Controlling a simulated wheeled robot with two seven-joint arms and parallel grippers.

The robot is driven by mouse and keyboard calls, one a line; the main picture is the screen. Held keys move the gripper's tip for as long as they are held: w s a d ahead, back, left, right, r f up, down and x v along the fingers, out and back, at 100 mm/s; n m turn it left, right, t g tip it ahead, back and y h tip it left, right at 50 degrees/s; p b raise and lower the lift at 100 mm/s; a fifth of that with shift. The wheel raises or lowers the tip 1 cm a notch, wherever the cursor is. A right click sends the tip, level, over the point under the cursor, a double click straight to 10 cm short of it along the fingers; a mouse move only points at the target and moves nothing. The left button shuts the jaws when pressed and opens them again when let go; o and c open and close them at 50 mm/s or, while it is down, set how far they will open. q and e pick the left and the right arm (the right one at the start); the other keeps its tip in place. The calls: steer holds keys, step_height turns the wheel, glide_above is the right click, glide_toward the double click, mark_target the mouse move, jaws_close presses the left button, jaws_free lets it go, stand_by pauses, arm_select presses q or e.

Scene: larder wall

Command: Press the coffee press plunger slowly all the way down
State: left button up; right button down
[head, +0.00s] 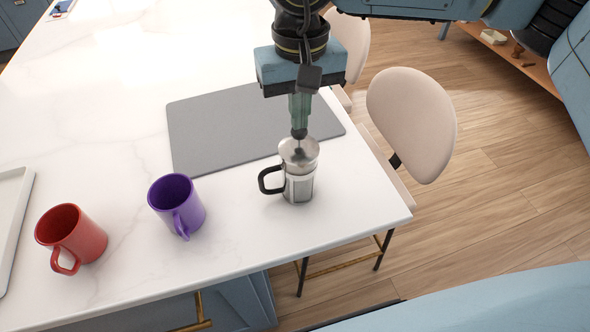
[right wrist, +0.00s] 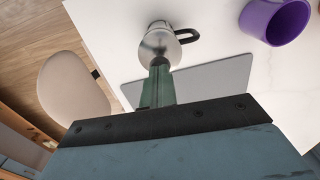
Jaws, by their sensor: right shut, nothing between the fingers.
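The coffee press (head: 301,187) stands upright on the white counter near its front right corner, with a metal lid, a clear and metal body and a black handle pointing left. Its dark plunger knob (head: 299,134) shows just above the lid. My right gripper (head: 300,122) is shut and empty, pointing down directly over the knob; whether it touches the knob is hard to tell. In the right wrist view the press (right wrist: 160,43) lies just beyond the fingertips (right wrist: 158,66), which hide the knob. My left gripper is not in view.
A grey mat (head: 215,130) lies behind the press. A purple mug (head: 177,205) and a red mug (head: 72,233) stand to the left, with a pale tray (head: 12,215) at the left edge. A beige chair (head: 412,122) stands beside the counter's right edge.

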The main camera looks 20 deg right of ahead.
steer(key=shift+f+b, duration=0.65)
steer(key=shift+f, duration=0.15)
steer(key=shift+r+p, duration=1.85)
steer(key=shift+r, duration=1.8)
steer(key=shift+s+f, duration=0.1)
